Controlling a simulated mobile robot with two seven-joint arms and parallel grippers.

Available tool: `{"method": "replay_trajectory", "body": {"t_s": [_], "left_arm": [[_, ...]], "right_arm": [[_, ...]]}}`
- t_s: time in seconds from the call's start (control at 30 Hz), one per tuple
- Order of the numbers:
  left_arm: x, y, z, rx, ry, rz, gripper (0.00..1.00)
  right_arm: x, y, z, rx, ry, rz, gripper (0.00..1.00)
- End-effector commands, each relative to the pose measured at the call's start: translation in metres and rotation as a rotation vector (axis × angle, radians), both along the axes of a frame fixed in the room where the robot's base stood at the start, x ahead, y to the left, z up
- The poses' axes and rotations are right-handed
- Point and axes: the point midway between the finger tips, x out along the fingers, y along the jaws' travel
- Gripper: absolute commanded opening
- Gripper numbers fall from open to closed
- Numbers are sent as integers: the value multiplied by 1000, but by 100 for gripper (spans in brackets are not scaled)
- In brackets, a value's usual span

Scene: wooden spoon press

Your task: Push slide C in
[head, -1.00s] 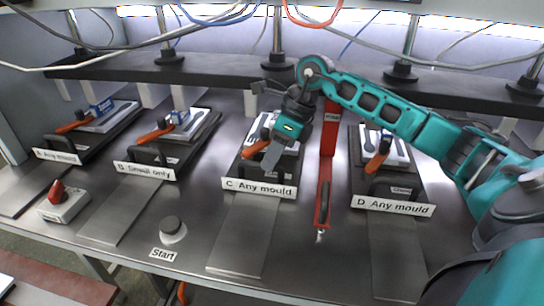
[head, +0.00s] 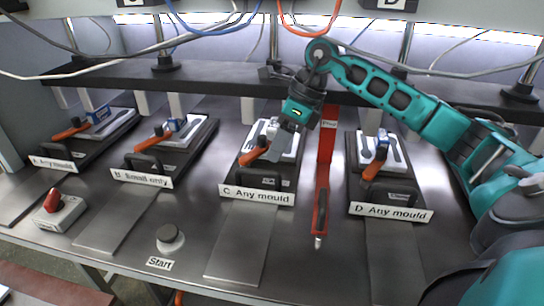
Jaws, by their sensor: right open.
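Slide C (head: 272,185) is a dark plate with a black front handle and an orange-handled clamp (head: 252,156), behind the label "C Any mould" (head: 257,195). A light mould with a spoon shape lies on it, partly hidden by my right gripper. A bare metal track (head: 241,243) runs from the label toward the front edge. My right gripper (head: 272,138) points down over the mould of slide C, its fingers open. I cannot tell whether it touches anything. My left gripper is not in view.
Slides A (head: 78,152), B (head: 161,160) and D (head: 385,188) stand in the same row. A Start button (head: 169,237) and a red switch box (head: 60,210) are in front. A dark beam crosses behind.

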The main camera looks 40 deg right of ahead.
Motion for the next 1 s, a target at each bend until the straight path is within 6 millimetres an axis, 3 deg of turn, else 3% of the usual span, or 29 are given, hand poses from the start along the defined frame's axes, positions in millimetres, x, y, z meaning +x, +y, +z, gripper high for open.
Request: {"method": "replay_trajectory", "body": {"t_s": [0.1, 0.27, 1.0], "left_arm": [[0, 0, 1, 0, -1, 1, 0], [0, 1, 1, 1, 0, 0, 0], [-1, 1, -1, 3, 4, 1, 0]], "right_arm": [[-2, -7, 17, -1, -3, -2, 42], [-5, -11, 27, 1, -2, -1, 42], [-5, -12, 27, 1, -1, 0, 42]]}}
